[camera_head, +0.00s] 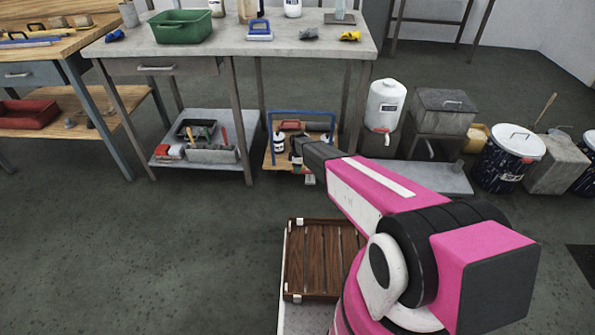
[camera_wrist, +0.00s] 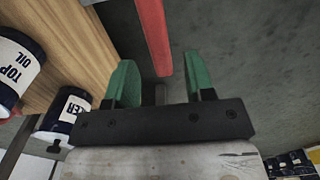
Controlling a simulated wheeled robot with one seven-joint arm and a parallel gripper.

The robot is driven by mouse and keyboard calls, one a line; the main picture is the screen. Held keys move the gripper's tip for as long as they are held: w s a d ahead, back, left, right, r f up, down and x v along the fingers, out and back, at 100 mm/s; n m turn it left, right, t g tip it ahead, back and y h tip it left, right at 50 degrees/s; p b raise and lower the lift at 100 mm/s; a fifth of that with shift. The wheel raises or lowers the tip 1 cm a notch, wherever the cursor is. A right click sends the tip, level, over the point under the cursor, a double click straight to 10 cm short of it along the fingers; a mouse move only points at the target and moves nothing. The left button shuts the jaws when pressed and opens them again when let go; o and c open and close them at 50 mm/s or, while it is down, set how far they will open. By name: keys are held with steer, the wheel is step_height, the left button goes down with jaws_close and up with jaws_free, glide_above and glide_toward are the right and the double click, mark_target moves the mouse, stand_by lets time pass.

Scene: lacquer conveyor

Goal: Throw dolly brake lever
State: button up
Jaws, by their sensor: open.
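The dolly is a low wooden platform (camera_head: 275,158) with a blue push handle (camera_head: 303,112), under the grey table in the head view. Its wooden deck (camera_wrist: 75,40) fills the upper left of the wrist view. A red bar (camera_wrist: 154,32), which looks like the brake lever, comes down from the top beside the deck edge. My gripper (camera_wrist: 157,70) has green fingers that stand apart. The bar's lower end shows in the gap between the fingertips; I cannot tell its depth, and no contact shows. In the head view my arm hides most of the gripper and the lever.
Cans stand on the dolly, one labelled oil (camera_wrist: 15,65) and a dark one (camera_wrist: 65,112) close left of my gripper. The grey table (camera_head: 290,45) stands above. A white jug (camera_head: 384,105) is to the right. A slatted brown crate (camera_head: 320,260) sits near me. Floor at left is clear.

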steer(key=shift+f, duration=1.35)
steer(key=shift+c, duration=0.3)
jaws_close()
